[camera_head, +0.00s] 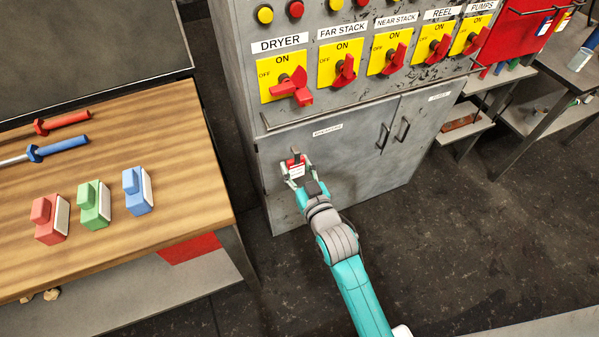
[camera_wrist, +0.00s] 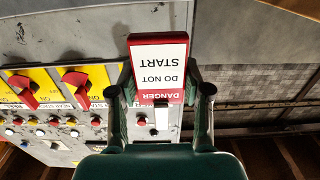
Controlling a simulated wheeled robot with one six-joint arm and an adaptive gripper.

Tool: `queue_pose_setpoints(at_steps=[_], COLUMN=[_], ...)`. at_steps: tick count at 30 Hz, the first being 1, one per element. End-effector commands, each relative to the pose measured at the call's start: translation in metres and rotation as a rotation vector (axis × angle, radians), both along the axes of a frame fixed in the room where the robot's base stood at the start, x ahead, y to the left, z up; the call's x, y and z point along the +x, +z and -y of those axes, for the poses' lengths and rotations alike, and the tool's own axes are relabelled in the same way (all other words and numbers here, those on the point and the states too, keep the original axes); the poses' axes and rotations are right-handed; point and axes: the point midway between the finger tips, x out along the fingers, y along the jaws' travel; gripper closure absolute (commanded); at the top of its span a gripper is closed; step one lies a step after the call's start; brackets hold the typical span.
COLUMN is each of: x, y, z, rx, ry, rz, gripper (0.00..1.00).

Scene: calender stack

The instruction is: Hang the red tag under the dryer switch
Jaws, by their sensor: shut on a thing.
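The red tag (camera_head: 297,170) has a white face; in the wrist view the tag (camera_wrist: 158,66) reads DANGER DO NOT START upside down. My gripper (camera_head: 295,176) is shut on it, with a finger at each side of the tag's lower edge in the wrist view (camera_wrist: 160,93). The dryer switch (camera_head: 293,86) is a red handle on a yellow plate at the panel's left end. In the head view the tag is below this switch, in front of the grey lower cabinet and apart from the switch. In the wrist view the tag and gripper hide part of the panel.
Several other red switches, such as the far stack one (camera_head: 345,70), line the panel to the right. A ledge (camera_head: 370,102) runs below them. A wooden bench (camera_head: 130,110) at left bears red, green and blue blocks (camera_head: 94,206). Open floor (camera_head: 450,240) lies right.

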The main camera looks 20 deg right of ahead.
Motion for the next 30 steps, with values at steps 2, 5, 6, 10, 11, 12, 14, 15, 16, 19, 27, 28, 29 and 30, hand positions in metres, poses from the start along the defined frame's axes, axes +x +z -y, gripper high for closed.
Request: queue_pose_setpoints(at_steps=[2,5,6,10,11,12,14,15,16,19,27,28,29,30], x=[0.006,0.013,0.015,0.024,0.026,0.029,0.033,0.036,0.038,0.045,0.063,0.065,0.067,0.07], y=[0.001,0.0,0.0,0.001,0.001,0.0,0.0,0.001,0.001,0.0,0.0,0.001,0.001,0.0], z=[0.0,0.0,0.0,0.0,0.0,0.0,0.0,0.0,0.0,0.0,0.0,0.0,0.0,0.0], rx=[0.0,0.0,0.0,0.0,0.0,0.0,0.0,0.0,0.0,0.0,0.0,0.0,0.0,0.0], ry=[0.0,0.0,0.0,0.0,0.0,0.0,0.0,0.0,0.0,0.0,0.0,0.0,0.0,0.0], rz=[0.001,0.001,0.0,0.001,0.001,0.0,0.0,0.001,0.001,0.0,0.001,0.001,0.002,0.001], gripper=[0.86,0.86,0.86,0.86,0.86,0.86,0.86,0.86,0.86,0.86,0.86,0.86,0.86,0.86])
